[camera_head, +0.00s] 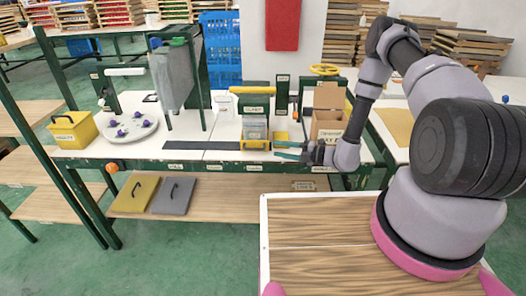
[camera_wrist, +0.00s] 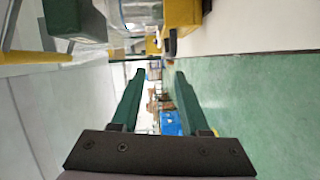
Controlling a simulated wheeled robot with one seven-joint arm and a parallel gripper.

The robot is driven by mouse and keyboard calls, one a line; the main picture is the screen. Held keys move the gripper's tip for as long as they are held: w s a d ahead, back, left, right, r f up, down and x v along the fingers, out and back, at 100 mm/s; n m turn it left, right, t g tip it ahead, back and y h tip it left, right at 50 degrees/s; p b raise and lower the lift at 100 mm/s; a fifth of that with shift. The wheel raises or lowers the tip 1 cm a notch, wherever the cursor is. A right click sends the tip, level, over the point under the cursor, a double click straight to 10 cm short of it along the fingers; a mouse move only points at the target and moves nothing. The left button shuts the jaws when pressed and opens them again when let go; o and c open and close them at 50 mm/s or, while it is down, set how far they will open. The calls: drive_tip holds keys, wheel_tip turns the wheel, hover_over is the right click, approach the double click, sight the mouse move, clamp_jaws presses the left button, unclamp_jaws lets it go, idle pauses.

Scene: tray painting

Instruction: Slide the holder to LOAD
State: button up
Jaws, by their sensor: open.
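What looks like the holder (camera_head: 255,144) is a yellow base with a dark front, at the right end of a dark flat track (camera_head: 190,145) on the bench. Clear panels or a clear box stand just behind it; I cannot tell whether they belong to it. A yellow block (camera_wrist: 183,18) and a clear vessel show at the top of the wrist view. My gripper (camera_head: 287,151) is just right of the holder, low over the bench front, its green fingers apart and empty. In the wrist view the open fingers (camera_wrist: 160,76) have nothing between them. The small bench-edge labels are unreadable; I cannot pick out LOAD.
A white plate (camera_head: 108,130) with purple pieces and a yellow bin (camera_head: 72,132) stand at left. A grey sheet hangs from a green frame. A cardboard box (camera_head: 328,108) stands right of the holder, near my arm. The track left of the holder is clear.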

sight(257, 149)
drive_tip(key=shift+m+t, duration=0.3)
drive_tip(key=shift+m, duration=0.4)
drive_tip(key=x, duration=0.3)
drive_tip(key=f+x, duration=0.1)
drive_tip(key=x, duration=0.2)
drive_tip(key=f+x, duration=0.1)
drive_tip(key=x, duration=0.3)
drive_tip(key=shift+a+f, duration=0.1)
clamp_jaws()
idle(0.6)
